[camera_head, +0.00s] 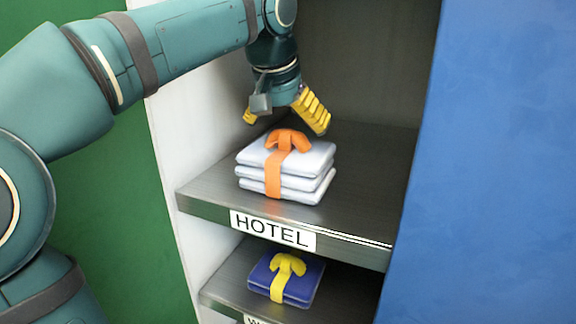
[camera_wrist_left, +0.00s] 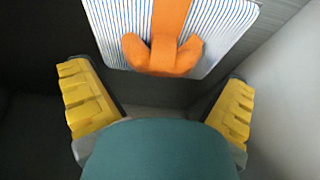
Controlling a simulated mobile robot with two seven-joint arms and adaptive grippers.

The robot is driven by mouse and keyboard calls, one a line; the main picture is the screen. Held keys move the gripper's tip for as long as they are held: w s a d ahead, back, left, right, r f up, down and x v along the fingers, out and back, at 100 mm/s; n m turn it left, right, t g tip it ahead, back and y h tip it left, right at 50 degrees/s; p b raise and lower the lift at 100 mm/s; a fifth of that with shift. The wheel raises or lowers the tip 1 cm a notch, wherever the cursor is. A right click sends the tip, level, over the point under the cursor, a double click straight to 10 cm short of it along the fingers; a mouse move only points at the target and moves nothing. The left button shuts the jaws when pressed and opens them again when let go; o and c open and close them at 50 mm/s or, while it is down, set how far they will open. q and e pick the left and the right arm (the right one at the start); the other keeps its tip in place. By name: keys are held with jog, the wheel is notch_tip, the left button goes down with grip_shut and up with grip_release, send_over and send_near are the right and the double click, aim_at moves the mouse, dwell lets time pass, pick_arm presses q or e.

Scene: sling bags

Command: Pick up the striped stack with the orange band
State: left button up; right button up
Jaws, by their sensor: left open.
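The striped stack (camera_head: 285,166) with the orange band (camera_head: 272,175) sits on the upper shelf, above the HOTEL label. It looks like several folded white layers, with an orange bow on top. In the left wrist view, the striped stack (camera_wrist_left: 227,22) shows fine blue stripes, and its orange bow lies at the top middle. My left gripper (camera_head: 288,115) is open and empty, above and slightly behind the stack, its yellow fingers pointing down. In the left wrist view my left gripper (camera_wrist_left: 160,105) has its fingers apart, with the stack beyond the tips. My right gripper is not in view.
The upper shelf (camera_head: 370,185) has bare room right of the stack. A dark blue stack (camera_head: 262,274) with a yellow band sits on the lower shelf. A white side wall (camera_head: 185,150) stands close on the left and a blue panel (camera_head: 490,170) on the right.

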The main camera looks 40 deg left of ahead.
pick_arm(q)
jog(key=shift+x, duration=0.95)
jog(key=shift+c, duration=0.3)
jog(key=c, duration=1.2)
jog(key=shift+r, duration=0.1)
jog(key=shift+r, duration=0.15)
